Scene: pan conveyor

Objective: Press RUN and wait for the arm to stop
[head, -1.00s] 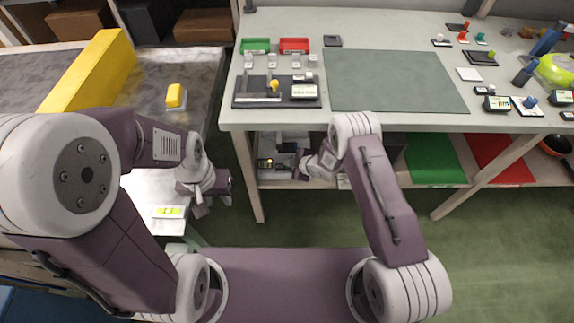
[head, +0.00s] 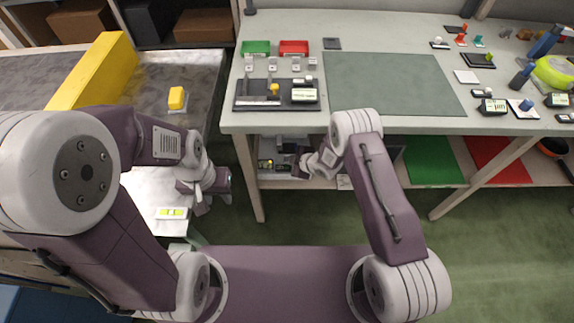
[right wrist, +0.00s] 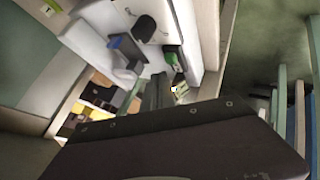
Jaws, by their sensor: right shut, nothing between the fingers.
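No button lettered RUN can be read in either view. A small light-coloured unit (head: 266,164) with a dark face and a yellow spot sits on the shelf under the table. My right gripper (head: 300,165) is beside it under the table edge, shut and empty. In the right wrist view its dark fingers (right wrist: 160,92) point into the shelf area, near a green-and-black item (right wrist: 173,60). I cannot tell whether they touch anything. My left gripper (head: 207,197) hangs at the left bench, its fingers too unclear to read. No separate moving arm can be made out.
The table holds a black panel (head: 250,104) with a yellow knob (head: 275,89), a grey-green mat (head: 390,85), green (head: 255,48) and red (head: 293,48) trays. A yellow bar (head: 95,68) and yellow block (head: 177,98) are on the left bench. The table's front edge overhangs my right gripper.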

